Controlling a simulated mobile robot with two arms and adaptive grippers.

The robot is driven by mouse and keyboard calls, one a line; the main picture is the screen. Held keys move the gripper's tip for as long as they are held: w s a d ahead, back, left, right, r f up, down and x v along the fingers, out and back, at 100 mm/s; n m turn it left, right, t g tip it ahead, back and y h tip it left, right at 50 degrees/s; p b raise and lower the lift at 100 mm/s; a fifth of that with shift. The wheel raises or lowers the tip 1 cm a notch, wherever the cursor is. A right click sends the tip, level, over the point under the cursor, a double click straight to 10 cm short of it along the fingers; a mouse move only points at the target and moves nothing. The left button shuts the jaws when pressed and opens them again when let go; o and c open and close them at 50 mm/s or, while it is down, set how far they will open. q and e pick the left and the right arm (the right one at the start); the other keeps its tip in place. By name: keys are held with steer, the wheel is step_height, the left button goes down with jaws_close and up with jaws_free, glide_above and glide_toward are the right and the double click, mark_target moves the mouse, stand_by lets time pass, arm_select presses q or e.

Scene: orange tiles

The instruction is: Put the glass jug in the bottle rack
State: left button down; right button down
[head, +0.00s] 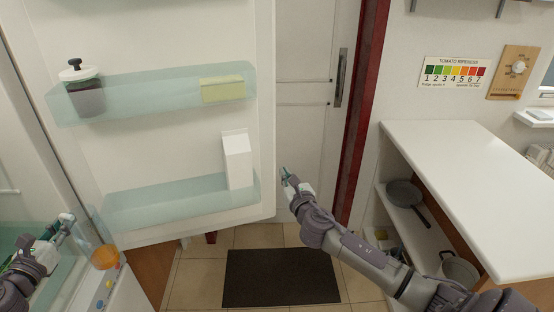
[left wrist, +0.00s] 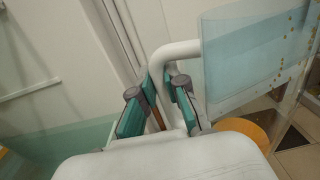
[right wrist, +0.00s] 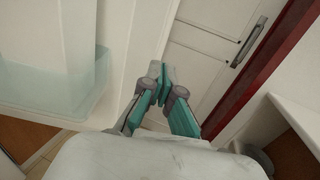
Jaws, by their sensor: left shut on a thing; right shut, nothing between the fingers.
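The glass jug (left wrist: 245,50) is clear and bluish with a white handle (left wrist: 188,48). My left gripper (left wrist: 163,85) is shut on that handle, with the jug body to its right in the left wrist view. In the head view my left gripper (head: 62,228) is at the lower left, and the see-through jug is hard to make out there. The bottle rack looks to be the clear teal lower shelf (head: 150,205) on the open fridge door, with a white carton (head: 237,160) at its right end. My right gripper (head: 287,176) is shut and empty beside the door's right edge.
An orange round thing (head: 105,257) is at the lower left. A white counter (head: 470,180) stands at right. The lower shelf is clear left of the carton.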

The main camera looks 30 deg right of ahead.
mark_target(274, 156)
arm_select(q)
steer(key=shift+r, duration=0.4)
arm_select(e)
steer(key=x, duration=0.8)
